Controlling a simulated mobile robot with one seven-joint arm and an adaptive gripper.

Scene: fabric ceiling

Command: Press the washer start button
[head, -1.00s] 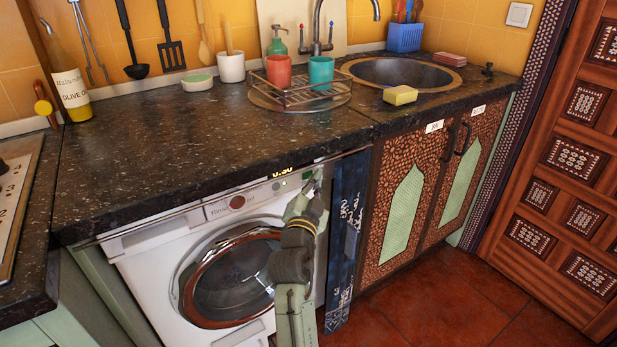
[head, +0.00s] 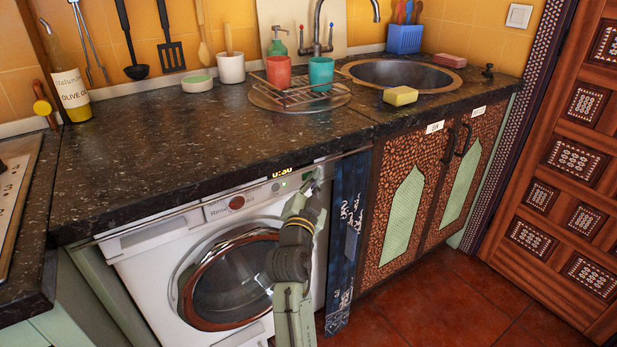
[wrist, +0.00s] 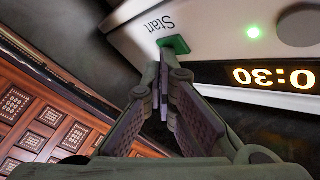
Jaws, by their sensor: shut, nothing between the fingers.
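The white washer (head: 150,262) stands under the counter, its round door shut. Its lit display (head: 282,173) reads 0:30, and the display also shows upside down in the wrist view (wrist: 275,77). The green start button (wrist: 179,45) sits beside the word Start, with a small green light (wrist: 254,32) lit on the same panel. My gripper (wrist: 165,60) is shut and empty, its tips right at the button and covering part of its lower edge. I cannot tell whether they press it. In the head view my gripper (head: 319,175) is at the panel's right end.
A dark blue patterned curtain (head: 348,215) hangs just right of my gripper. The dark counter edge (head: 215,197) overhangs the panel. Patterned cupboard doors (head: 400,205) stand further right. The red tiled floor (head: 420,305) in front of them is clear.

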